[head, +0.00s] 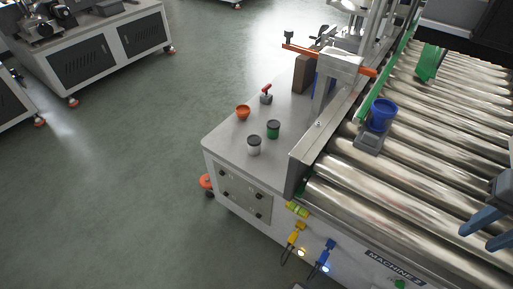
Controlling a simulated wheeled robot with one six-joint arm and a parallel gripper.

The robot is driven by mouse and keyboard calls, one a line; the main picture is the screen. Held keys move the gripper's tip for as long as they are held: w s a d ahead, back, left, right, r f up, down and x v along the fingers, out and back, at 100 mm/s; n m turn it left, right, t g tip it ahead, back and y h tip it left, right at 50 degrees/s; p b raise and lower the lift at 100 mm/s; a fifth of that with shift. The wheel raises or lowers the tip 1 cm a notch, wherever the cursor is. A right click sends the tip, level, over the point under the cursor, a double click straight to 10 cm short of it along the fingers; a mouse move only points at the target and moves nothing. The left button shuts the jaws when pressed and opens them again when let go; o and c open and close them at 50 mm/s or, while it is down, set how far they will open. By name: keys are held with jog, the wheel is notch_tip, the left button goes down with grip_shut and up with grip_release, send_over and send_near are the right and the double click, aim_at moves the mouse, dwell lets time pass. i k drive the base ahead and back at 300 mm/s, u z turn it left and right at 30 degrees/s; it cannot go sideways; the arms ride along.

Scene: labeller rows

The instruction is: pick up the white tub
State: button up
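The white tub (254,149) stands upright on the grey machine table at its front left, with a dark top. It is small in the head view. A green tub (273,132) with a dark top stands just behind it to the right. My gripper (482,231) shows at the right edge, partly cut off by the frame. Its two blue fingers are spread apart with nothing visible between them. It is over the rollers, far to the right of the white tub.
A raised metal side wall (305,158) separates the table from the roller conveyor (400,165). Open floor lies left.

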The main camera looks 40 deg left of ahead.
aim_at(254, 141)
jog(key=k, duration=0.4)
jog(key=u, duration=1.3)
jog(key=i, duration=0.35)
jog(key=u, duration=0.65)
jog(key=k, duration=0.45)
jog(key=u, duration=1.15)
jog(key=i, duration=1.1)
jog(key=z, duration=1.15)
jog(key=i, duration=0.7)
jog(key=z, duration=0.7)
